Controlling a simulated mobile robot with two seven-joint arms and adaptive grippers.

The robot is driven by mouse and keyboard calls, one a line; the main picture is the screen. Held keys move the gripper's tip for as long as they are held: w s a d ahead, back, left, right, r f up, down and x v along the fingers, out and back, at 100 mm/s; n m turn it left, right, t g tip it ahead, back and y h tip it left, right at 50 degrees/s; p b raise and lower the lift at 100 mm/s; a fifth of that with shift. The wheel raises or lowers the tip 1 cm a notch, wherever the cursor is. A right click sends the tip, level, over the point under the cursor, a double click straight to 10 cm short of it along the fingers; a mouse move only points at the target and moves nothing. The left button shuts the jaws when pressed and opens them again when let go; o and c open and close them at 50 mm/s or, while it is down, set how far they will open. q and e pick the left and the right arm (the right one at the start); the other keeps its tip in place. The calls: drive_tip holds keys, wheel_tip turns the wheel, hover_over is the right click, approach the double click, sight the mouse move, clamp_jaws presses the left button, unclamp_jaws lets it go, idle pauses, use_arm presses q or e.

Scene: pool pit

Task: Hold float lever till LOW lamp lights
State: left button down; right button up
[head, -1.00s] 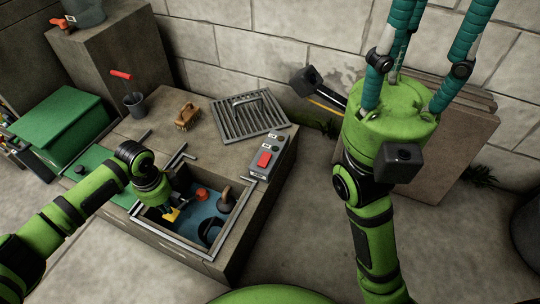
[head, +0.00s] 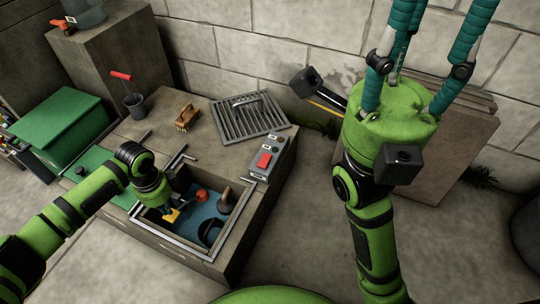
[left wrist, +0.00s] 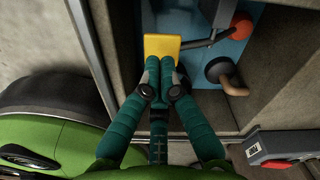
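The float lever shows in the left wrist view as a yellow paddle (left wrist: 162,45) on a dark rod (left wrist: 208,40) that runs right towards an orange-red float (left wrist: 241,25). In the head view the yellow paddle (head: 171,215) and red float (head: 202,196) are inside the open pit. My left gripper (left wrist: 160,62) has its teal fingers together, with the tips at the paddle's near edge; exact contact is hard to tell. The control box (head: 268,160) has a red switch and small lamps (head: 275,140); I cannot tell whether any is lit. My right gripper (head: 430,30) is raised, fingers spread, tips out of frame.
The pit's metal rim (head: 190,250) surrounds my left gripper closely. A brown-handled thing (head: 225,200) stands in the pit. A grating (head: 248,114), a brush (head: 187,117) and a dark cup (head: 135,105) with a red-handled tool are on the block's top.

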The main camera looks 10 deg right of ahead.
use_arm(q)
drive_tip(key=shift+f, duration=0.2)
drive_tip(key=shift+f+b, duration=1)
drive_tip(key=shift+f, duration=0.9)
idle(5.5)
